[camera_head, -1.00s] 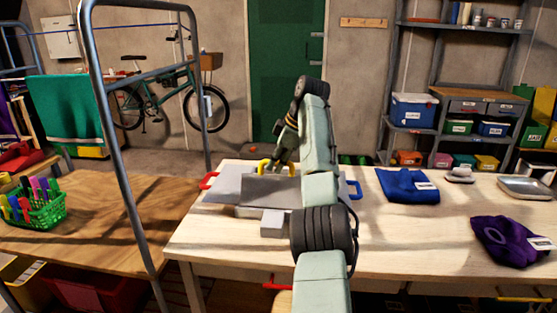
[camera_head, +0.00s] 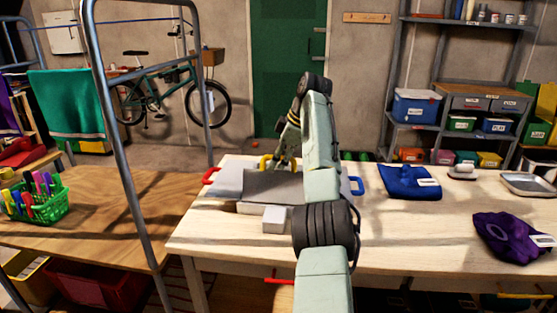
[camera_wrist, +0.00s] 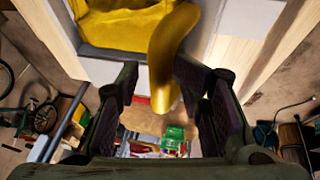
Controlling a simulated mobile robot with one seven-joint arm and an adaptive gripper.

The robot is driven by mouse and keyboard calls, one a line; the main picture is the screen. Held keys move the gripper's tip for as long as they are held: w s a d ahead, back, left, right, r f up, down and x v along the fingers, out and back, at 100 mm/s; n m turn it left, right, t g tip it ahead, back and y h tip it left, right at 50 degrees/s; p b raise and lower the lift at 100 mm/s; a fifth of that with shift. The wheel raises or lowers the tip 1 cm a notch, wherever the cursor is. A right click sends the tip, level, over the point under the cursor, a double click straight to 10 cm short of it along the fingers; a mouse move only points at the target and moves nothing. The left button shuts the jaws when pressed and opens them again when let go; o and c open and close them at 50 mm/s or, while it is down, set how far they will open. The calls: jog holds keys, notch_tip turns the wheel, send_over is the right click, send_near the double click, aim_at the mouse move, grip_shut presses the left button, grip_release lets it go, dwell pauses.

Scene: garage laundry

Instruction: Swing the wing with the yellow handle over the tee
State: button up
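A grey folding board (camera_head: 228,180) lies on the pale table, with a red handle (camera_head: 209,176) on its left and a blue handle (camera_head: 357,185) on its right. The yellow handle (camera_head: 265,163) is at its far side, partly behind my gripper (camera_head: 282,163). In the wrist view, the curved yellow handle (camera_wrist: 172,60) reaches between the spread fingers of my gripper (camera_wrist: 160,80). I cannot tell whether they touch it. A wrinkled yellow surface (camera_wrist: 120,25) beside the handle may be the tee. My arm hides part of the board.
A blue folded cloth (camera_head: 408,182) and a purple cloth (camera_head: 505,240) lie to the right, near a metal tray (camera_head: 527,184). A metal frame post (camera_head: 128,190) stands left of the table. A green basket of pens (camera_head: 37,203) sits on the brown table.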

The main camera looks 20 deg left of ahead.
jog(key=v, duration=0.7)
jog(key=shift+d+r, duration=0.1)
jog(key=shift+r, duration=0.15)
